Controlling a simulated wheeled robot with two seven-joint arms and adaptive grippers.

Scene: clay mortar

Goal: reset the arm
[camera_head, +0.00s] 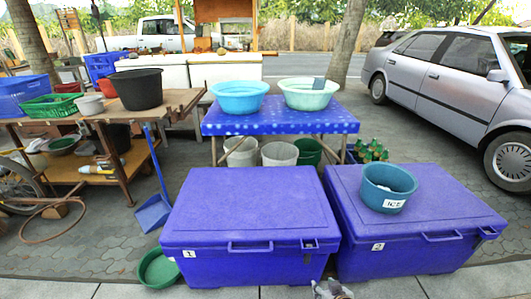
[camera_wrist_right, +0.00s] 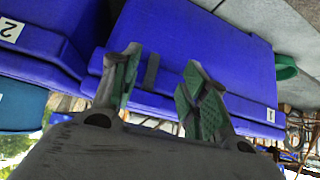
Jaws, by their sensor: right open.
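My right gripper (camera_head: 332,290) shows at the bottom edge of the head view, low in front of the two blue coolers. In the right wrist view, its two green-padded fingers (camera_wrist_right: 160,66) are spread apart with nothing between them. The cooler marked 1 (camera_head: 240,215) lies beyond the fingers and also fills much of the wrist view (camera_wrist_right: 200,50). Most of the right arm is out of the head view. My left gripper is not in view.
The cooler marked 2 (camera_head: 425,235) stands at the right, with a teal ICE tub (camera_head: 388,188) on its lid. A green basin (camera_head: 158,268) sits on the ground at left. Behind is a blue table (camera_head: 280,118) with two basins. A silver car (camera_head: 450,85) is parked right.

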